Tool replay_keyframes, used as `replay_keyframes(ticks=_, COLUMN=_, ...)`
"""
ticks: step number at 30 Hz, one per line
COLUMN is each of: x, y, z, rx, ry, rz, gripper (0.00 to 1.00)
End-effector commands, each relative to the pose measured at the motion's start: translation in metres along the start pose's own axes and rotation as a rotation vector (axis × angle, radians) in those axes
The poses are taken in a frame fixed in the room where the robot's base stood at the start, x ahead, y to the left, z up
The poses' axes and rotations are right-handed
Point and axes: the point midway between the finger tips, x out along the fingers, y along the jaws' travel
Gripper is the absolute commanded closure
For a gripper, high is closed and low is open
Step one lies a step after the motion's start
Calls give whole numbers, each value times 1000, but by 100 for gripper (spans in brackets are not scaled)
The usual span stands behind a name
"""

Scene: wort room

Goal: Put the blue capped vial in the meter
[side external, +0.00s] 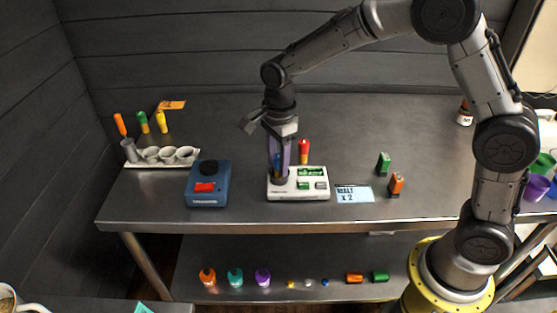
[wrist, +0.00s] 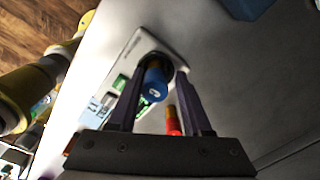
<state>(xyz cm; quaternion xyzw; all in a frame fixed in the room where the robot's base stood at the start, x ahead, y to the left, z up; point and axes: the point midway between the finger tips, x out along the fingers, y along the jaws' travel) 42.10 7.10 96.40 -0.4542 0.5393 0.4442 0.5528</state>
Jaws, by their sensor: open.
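The white meter (side external: 312,190) stands on the grey table, with a dark round well at its left end and green displays; it also shows in the wrist view (wrist: 134,48). The blue capped vial (wrist: 155,86) stands in or over that well, cap toward the wrist camera; its lower end is hidden in the wrist view. It shows as a blue patch between the fingers in the side view (side external: 278,160). My gripper (side external: 279,172) points down over the well. Its fingers (wrist: 160,84) are apart on either side of the vial, with gaps visible.
A red capped vial (side external: 304,148) stands just behind the meter. A blue device (side external: 208,190) with a red switch is to the left. A pale tray (side external: 140,162) holds several cups and vials.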

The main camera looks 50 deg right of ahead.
Motion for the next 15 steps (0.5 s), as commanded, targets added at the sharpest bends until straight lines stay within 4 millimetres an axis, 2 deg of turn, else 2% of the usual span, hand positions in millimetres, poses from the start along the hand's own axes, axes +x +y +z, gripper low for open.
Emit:
replay_keyframes(ticks=1, x=12, y=10, z=0, rx=2, ry=8, rz=39, gripper=36)
replay_keyframes(ticks=8, x=7, y=10, z=1, rx=2, ry=7, rz=40, gripper=36)
replay_keyframes(ticks=11, x=-5, y=10, z=1, rx=2, ry=7, rz=38, gripper=36)
replay_keyframes(ticks=15, x=-34, y=6, z=1, rx=1, ry=5, rz=29, gripper=36)
